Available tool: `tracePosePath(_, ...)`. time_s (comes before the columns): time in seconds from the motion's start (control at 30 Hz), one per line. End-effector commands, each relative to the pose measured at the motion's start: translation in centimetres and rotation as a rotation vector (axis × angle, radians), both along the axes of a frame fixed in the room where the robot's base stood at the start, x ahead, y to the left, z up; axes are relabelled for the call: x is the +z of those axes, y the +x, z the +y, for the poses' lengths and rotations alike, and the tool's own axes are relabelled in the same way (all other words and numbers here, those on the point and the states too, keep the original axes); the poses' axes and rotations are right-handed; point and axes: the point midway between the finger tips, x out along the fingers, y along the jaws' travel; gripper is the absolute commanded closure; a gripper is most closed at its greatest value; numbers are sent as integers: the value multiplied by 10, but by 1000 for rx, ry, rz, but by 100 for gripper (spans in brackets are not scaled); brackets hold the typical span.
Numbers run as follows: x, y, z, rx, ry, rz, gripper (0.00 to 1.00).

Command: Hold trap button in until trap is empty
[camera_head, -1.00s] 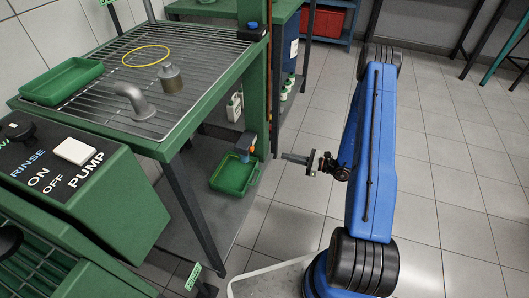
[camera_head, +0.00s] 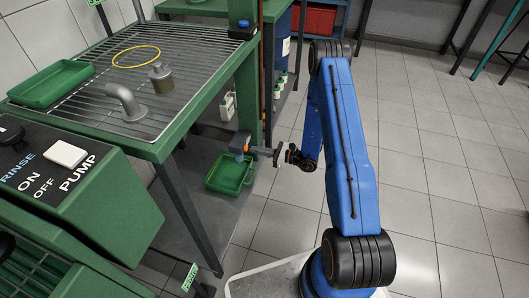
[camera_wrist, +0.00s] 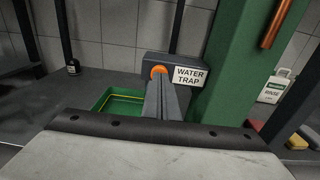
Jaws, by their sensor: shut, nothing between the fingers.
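The water trap (camera_head: 239,142) is a grey block on the green post, low beside the bench. In the wrist view the trap (camera_wrist: 180,65) carries a white "WATER TRAP" label (camera_wrist: 190,76) and a round orange button (camera_wrist: 159,70). My gripper (camera_head: 256,150) is shut and empty, pointing at the trap's front. In the wrist view my closed fingers (camera_wrist: 161,82) line up with the button and cover its lower part. I cannot tell if they touch it. The trap's contents are hidden.
A green tray (camera_head: 222,184) sits on the lower shelf under the trap. The wire-rack bench (camera_head: 185,107) stands at left, with a green tray (camera_head: 50,84) and metal parts on it. A white rinse bottle (camera_wrist: 274,88) is right of the post.

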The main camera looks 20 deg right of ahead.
Motion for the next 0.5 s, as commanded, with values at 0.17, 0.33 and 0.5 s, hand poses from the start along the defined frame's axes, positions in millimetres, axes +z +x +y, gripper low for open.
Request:
tracePosePath(0.17, 0, 6, 9, 0, 0, 0, 100)
tracePosePath(0.33, 0, 7, 10, 0, 0, 0, 100)
tracePosePath(0.5, 0, 7, 10, -1, 0, 0, 100)
